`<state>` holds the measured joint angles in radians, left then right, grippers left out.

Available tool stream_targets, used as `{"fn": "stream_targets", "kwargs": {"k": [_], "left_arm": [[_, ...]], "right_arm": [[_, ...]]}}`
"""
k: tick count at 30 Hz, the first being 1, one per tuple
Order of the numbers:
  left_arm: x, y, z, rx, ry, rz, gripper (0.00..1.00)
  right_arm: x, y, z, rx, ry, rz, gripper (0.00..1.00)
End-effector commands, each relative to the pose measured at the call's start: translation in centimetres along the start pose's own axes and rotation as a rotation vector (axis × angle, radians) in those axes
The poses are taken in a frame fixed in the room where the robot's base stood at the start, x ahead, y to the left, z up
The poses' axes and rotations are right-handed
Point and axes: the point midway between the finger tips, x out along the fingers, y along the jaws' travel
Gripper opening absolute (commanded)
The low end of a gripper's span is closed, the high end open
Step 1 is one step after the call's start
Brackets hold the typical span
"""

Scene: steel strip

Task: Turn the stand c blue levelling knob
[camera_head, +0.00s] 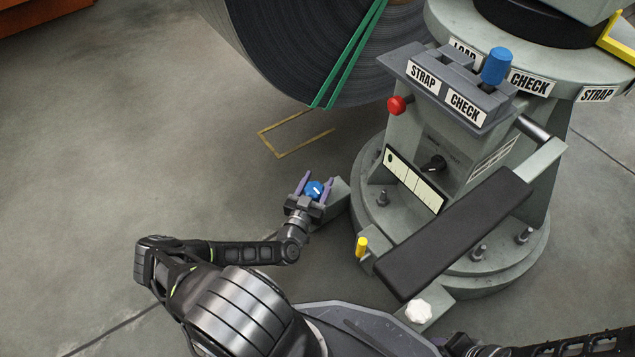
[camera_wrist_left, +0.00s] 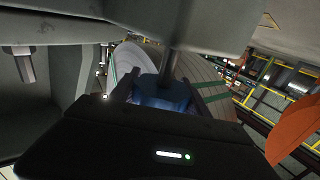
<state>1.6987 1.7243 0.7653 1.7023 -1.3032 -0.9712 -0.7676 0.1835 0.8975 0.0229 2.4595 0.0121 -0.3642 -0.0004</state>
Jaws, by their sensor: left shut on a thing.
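The blue levelling knob (camera_head: 314,190) sits at the outer end of a grey foot (camera_head: 335,202) that sticks out from the round base of the stand. A small white mark shows on its face. My left gripper (camera_head: 312,185) has its purple fingers on either side of the knob and is shut on it. In the left wrist view the blue knob (camera_wrist_left: 163,93) is between the fingers, below a metal stem, and its lower part is hidden by my gripper body. My right gripper is not in view.
The stand carries a black padded bar (camera_head: 455,232), a red knob (camera_head: 399,105), a blue cylinder (camera_head: 495,66), a yellow peg (camera_head: 361,246) and a white knob (camera_head: 418,311). A large strapped steel coil (camera_head: 300,50) is behind. The floor at left is clear.

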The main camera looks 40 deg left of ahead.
Motion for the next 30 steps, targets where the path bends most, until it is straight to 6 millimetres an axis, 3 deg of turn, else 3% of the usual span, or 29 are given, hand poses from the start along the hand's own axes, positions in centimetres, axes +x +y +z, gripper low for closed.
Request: {"fn": "stream_targets", "kwargs": {"k": [3, 16, 30], "left_arm": [[0.0, 0.0, 0.0, 0.0, 0.0, 0.0, 0.14], [0.0, 0.1, -0.1, 0.004, 0.001, 0.067, 0.14], [-0.1, 1.1, -0.1, 0.012, 0.0, 0.409, 0.14]], "right_arm": [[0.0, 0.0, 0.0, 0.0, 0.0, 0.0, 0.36], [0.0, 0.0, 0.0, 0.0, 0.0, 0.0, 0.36], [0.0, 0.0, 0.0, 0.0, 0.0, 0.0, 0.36]]}}
